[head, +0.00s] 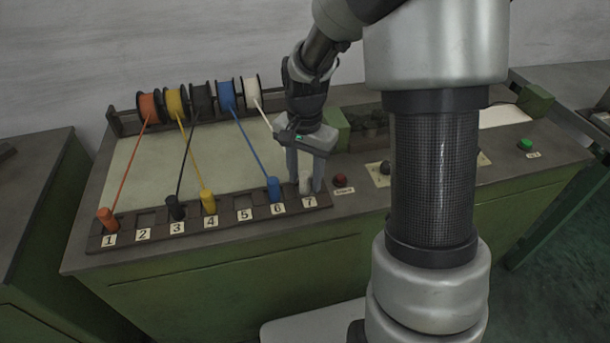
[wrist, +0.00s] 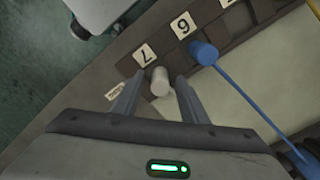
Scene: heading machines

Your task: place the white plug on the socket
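The white plug (head: 305,183) stands upright at the socket marked 7 at the right end of the socket strip (head: 243,215). I cannot tell how deep it sits. It also shows in the wrist view (wrist: 160,82), beside the 7 label (wrist: 145,54). My gripper (head: 306,184) points down from above, one finger on either side of the plug. In the wrist view my gripper (wrist: 158,80) has a visible gap between each finger and the plug. The white cord (head: 264,119) runs from the white spool (head: 252,92) and vanishes behind my gripper.
Orange (head: 107,217), black (head: 174,207), yellow (head: 208,201) and blue (head: 273,189) plugs stand at sockets 1, 3, 4 and 6. Sockets 2 (head: 146,220) and 5 (head: 243,200) are empty. The blue cord (head: 250,146) runs left of my gripper. A red button (head: 340,180) is close right.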

